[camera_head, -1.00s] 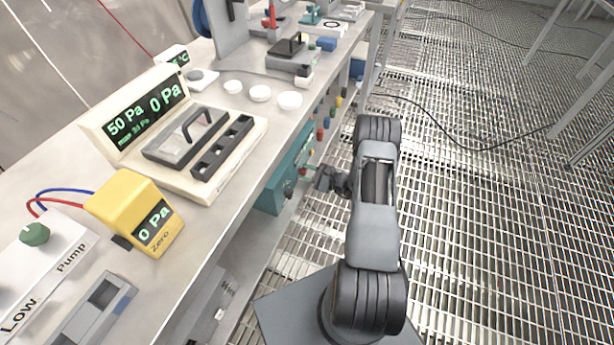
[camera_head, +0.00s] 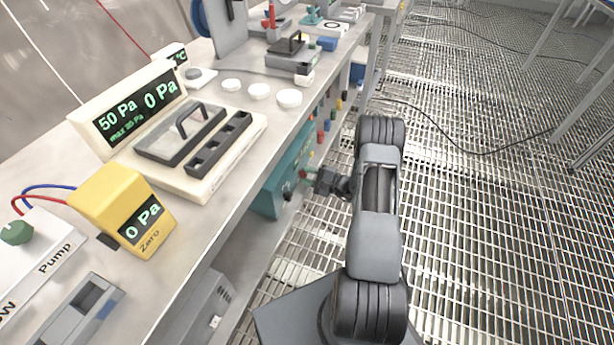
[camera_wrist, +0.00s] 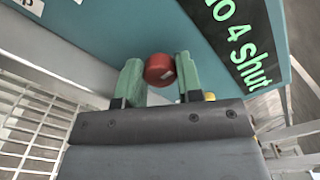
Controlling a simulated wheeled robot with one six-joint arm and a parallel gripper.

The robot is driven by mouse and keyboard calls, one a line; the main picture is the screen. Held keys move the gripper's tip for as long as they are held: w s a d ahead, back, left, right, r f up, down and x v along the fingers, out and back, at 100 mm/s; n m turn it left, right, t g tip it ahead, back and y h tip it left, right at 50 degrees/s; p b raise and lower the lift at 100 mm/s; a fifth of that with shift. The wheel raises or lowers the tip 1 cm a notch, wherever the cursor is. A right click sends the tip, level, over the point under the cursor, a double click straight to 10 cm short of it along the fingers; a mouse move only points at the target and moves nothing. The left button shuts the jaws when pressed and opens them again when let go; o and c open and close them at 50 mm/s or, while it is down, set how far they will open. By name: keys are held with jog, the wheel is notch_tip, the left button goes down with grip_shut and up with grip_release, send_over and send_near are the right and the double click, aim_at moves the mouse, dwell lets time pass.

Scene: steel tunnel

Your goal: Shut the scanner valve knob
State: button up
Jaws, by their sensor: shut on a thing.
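The knob (camera_wrist: 160,70) is a small red round piece with a pale mark on its face. In the wrist view it sits at the front of a teal panel (camera_wrist: 150,30), beside a black label with green text whose visible part ends in "4 Shut". My gripper (camera_wrist: 158,75) has green fingers on the left and right of the knob and is shut on it. In the head view my gripper (camera_head: 308,177) reaches left to the front of the teal box (camera_head: 277,190) under the bench edge. The knob's base is partly hidden from view.
The bench (camera_head: 225,225) runs along the left, with a yellow gauge (camera_head: 125,208) reading 0 Pa and a display unit (camera_head: 125,115) reading 50 Pa and 0 Pa. Several coloured knobs line the bench front farther back. The grated floor (camera_head: 480,230) on the right is open, crossed by a cable.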

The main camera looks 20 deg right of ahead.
jog(key=o, duration=0.9)
jog(key=p+v, duration=0.2)
jog(key=v, duration=1.2)
